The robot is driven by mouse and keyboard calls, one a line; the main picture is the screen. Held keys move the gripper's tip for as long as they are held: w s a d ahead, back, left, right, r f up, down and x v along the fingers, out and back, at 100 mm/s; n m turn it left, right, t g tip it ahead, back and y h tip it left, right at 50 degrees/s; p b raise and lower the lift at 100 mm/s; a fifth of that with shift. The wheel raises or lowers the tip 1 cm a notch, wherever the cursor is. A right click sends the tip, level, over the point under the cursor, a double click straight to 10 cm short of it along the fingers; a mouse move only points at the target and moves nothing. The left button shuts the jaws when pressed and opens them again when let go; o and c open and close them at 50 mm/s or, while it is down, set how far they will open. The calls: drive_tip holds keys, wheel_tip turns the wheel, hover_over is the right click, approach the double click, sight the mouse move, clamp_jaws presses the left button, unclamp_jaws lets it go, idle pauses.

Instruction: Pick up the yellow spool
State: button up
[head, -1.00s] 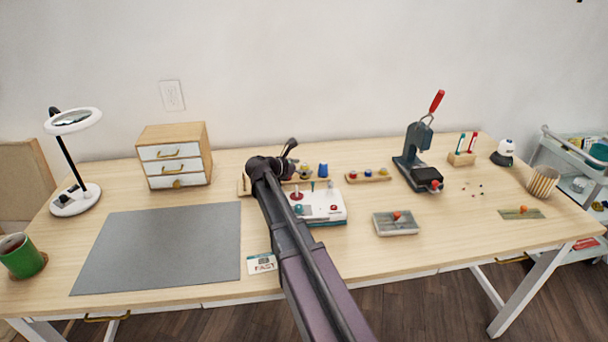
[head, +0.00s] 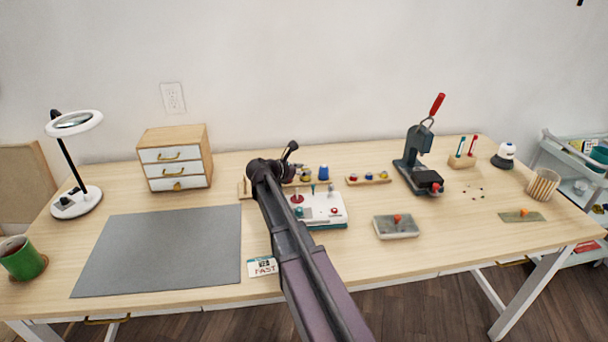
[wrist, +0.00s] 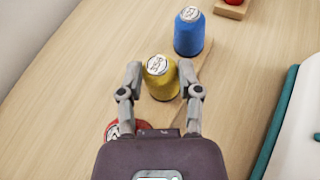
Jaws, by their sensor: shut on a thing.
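The yellow spool (wrist: 160,80) stands between the two fingers of my gripper (wrist: 160,84) in the wrist view, its pale printed top facing the camera. The fingers are shut on it from both sides. In the head view the yellow spool (head: 304,176) shows just right of my gripper (head: 289,170), partly hidden by my arm. I cannot tell whether the spool is clear of the wooden strip (wrist: 202,70) beneath it.
A blue spool (wrist: 189,34) stands close beyond the yellow one. A red spool (wrist: 112,130) is behind the left finger. The white and teal machine (head: 325,208) sits to the right. The grey mat (head: 165,250) lies left, bare.

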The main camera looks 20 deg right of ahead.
sight(303, 169)
drive_tip(key=shift+r, duration=0.1)
wheel_tip(303, 169, up, 10)
drive_tip(key=p, duration=1)
